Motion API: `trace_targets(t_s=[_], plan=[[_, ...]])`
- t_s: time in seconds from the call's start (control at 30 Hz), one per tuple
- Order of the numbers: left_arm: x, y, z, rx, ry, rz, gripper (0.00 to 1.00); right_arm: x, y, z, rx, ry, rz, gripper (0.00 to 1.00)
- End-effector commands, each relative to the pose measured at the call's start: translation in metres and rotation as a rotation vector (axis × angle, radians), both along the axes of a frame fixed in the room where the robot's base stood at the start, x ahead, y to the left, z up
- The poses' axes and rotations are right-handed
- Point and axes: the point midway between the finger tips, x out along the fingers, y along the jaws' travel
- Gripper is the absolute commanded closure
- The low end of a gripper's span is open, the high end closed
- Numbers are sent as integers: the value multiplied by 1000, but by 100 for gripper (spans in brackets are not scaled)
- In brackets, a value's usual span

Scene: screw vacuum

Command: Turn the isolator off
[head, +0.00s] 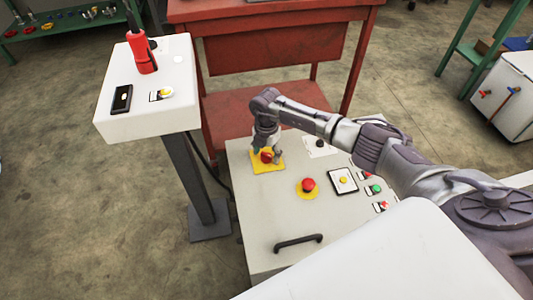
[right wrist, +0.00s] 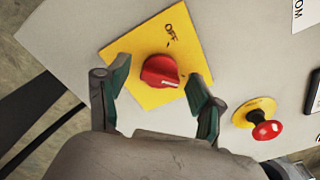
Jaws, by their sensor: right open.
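The isolator is a red rotary knob (head: 266,156) on a square yellow plate (head: 266,166) at the far left of the grey panel. In the right wrist view the red knob (right wrist: 160,71) sits in the middle of the yellow plate (right wrist: 148,98), and the word OFF shows above it. The knob's white mark lies toward its right end, not toward OFF. My right gripper (right wrist: 156,84) is open, with one finger to the left of the knob and one to the right, both apart from it. My left gripper is not in view.
A red emergency stop button (head: 308,185) on a yellow disc stands right of the isolator, with more buttons beyond. A black handle (head: 298,242) is on the panel's near part. A white pedestal box (head: 150,95) stands left, a red workbench (head: 275,50) behind.

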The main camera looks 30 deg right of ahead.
Motion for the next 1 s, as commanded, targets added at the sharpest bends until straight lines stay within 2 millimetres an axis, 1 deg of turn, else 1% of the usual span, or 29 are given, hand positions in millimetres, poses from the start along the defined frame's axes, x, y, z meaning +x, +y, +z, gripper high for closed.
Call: trace_targets(t_s=[0.13, 0.37, 0.4, 0.5, 0.77, 1.0], plan=[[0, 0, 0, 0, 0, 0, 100, 0, 0, 0, 0, 0, 0, 33], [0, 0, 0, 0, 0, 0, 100, 0, 0, 0, 0, 0, 0, 72], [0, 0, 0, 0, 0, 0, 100, 0, 0, 0, 0, 0, 0, 78], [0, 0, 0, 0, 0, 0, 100, 0, 0, 0, 0, 0, 0, 93], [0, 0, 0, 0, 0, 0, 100, 0, 0, 1, 0, 0, 26, 93], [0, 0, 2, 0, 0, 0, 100, 0, 0, 1, 0, -1, 146, 93]])
